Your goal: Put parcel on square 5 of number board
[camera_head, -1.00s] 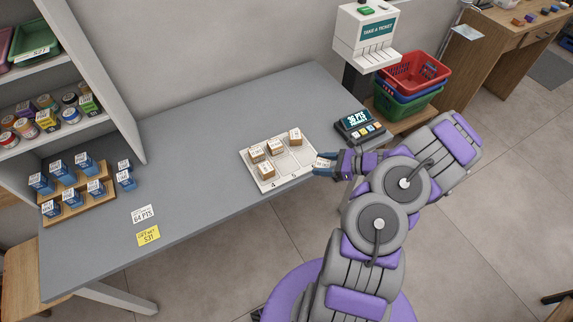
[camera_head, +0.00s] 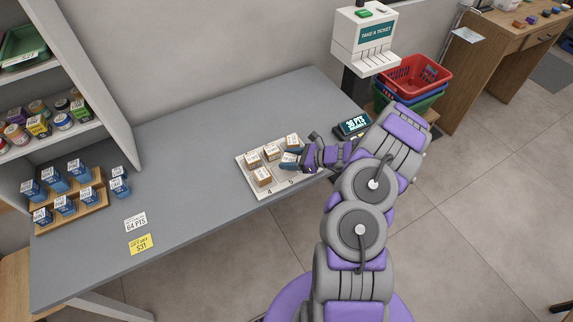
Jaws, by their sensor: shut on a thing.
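The white number board (camera_head: 248,171) lies on the grey counter. Several small brown parcels with white labels stand on it: one parcel (camera_head: 292,141) at the back right, one (camera_head: 271,153) at the back middle, one (camera_head: 253,159) at the back left and one (camera_head: 263,176) at the front left, by the number 4. My gripper (camera_head: 289,160) is over the board's middle right, shut on a parcel (camera_head: 289,157) with a white label on top. The fingers partly hide this parcel. I cannot tell whether it touches the board. The number 5 (camera_head: 292,182) shows at the board's front edge.
A keypad with a lit display (camera_head: 354,124) stands right of the board, partly behind my arm. A ticket dispenser (camera_head: 367,40) and stacked baskets (camera_head: 417,75) are behind it. Blue boxes (camera_head: 65,203) stand at left. The counter's middle is clear.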

